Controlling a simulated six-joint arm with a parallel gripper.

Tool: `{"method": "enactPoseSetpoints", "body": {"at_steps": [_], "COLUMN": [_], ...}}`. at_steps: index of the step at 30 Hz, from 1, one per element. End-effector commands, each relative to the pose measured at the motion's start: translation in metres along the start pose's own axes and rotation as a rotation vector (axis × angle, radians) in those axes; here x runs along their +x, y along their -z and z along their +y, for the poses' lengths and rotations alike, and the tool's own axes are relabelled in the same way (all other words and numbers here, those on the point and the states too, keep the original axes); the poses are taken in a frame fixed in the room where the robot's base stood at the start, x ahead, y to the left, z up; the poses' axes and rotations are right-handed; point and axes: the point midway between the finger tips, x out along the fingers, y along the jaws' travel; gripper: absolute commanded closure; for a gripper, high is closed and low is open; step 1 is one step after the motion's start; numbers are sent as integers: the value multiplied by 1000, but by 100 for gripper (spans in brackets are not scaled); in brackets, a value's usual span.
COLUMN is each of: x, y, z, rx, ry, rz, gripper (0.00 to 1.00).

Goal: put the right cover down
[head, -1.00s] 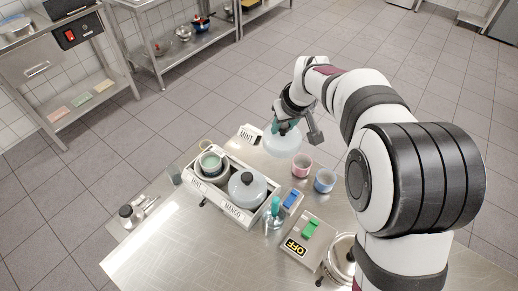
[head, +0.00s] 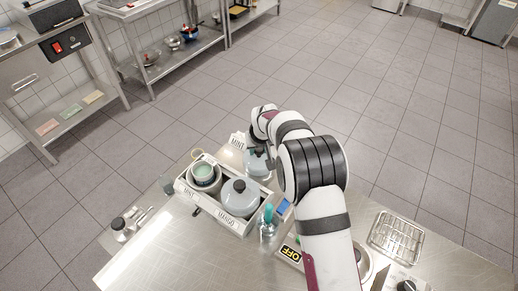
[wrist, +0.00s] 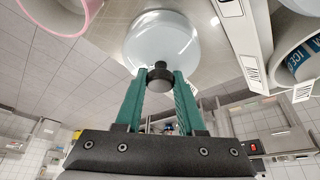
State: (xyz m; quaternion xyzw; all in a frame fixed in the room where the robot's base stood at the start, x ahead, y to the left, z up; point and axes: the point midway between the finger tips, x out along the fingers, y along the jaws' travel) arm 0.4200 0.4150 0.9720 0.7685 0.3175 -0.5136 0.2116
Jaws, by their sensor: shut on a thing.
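My gripper (wrist: 160,85) is shut on the black knob of a pale, see-through domed cover (wrist: 165,38). In the head view this cover (head: 257,164) is beside the far right side of the white two-well rack (head: 215,207), partly behind my arm. I cannot tell if it touches the table. A grey cover (head: 239,198) with a dark knob sits in the rack's right well, marked MANGO. The left well, marked MINT, holds an uncovered tub (head: 205,173) with pale green contents. My fingertips are hidden in the head view.
A MINT card (head: 238,141) stands behind the rack. A clear jar with a teal-handled tool (head: 267,222) and an OFF box (head: 291,252) are in front. A pink cup (wrist: 60,14) is close by in the wrist view. A wire rack (head: 397,238) is at right.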

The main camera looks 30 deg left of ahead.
Motion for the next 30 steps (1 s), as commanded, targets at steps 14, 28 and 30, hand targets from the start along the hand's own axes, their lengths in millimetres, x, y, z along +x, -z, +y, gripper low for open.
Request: {"method": "enactPoseSetpoints", "body": {"at_steps": [14,28,30], "x": [3,-20,-38], "y": [-1,1,1], "z": [0,0,0], "rx": [0,-1,-1], "ry": [0,0,-1], "rz": [1,4,4], "gripper": [35,32,32]}}
